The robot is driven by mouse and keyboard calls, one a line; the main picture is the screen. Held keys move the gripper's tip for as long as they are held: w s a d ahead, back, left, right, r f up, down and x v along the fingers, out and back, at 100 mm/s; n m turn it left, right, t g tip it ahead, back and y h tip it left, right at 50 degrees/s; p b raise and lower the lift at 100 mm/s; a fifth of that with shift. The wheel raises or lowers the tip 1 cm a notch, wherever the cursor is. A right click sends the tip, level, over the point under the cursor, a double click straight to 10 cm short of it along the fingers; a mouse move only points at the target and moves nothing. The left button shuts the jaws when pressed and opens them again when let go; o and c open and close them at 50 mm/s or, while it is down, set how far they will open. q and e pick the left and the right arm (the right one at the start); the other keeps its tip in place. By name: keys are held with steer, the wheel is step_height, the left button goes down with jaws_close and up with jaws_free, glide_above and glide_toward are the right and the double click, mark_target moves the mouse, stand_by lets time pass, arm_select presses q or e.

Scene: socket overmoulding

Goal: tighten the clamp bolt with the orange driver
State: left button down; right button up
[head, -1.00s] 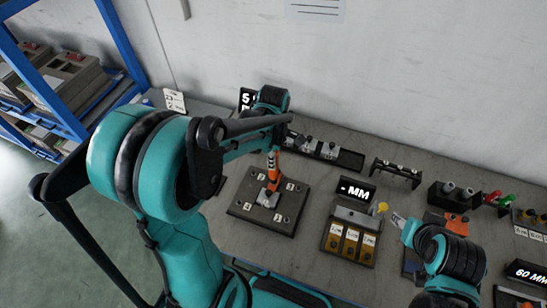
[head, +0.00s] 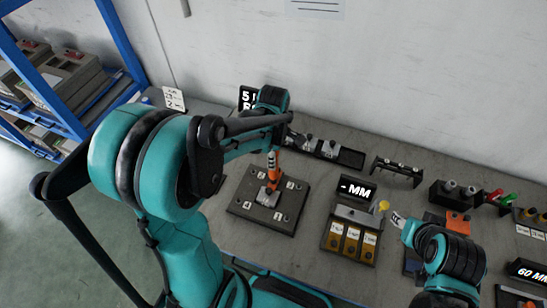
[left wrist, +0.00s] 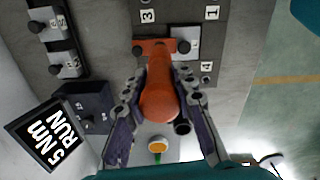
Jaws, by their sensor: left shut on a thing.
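The orange driver (head: 273,162) stands upright over the dark plate (head: 245,210) with numbered corners. In the left wrist view the driver (left wrist: 158,95) lies between the two fingers of my left gripper (left wrist: 160,120), which is shut on it. An orange clamp bar (left wrist: 153,46) with dark knobs shows just beyond the driver. The driver's tip and the clamp bolt are hidden behind its handle. In the head view my left arm hides most of the left gripper. My right gripper (head: 399,220) is small at the right, beside the labelled block, and its fingers are unclear.
A display reading "5 Nm RUN" (left wrist: 42,132) stands near the driver. Right of the plate is a block with yellow labelled bins (head: 350,240) and a "MM" display (head: 356,190). A black rack (head: 397,172) stands behind. Blue shelves (head: 60,60) stand at the left.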

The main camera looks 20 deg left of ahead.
arm_select(q)
steer(key=shift+f, duration=0.3)
stand_by(1.4)
steer(key=shift+r, duration=0.1)
steer(key=shift+r+p, duration=1.7)
steer(key=shift+r, duration=0.75)
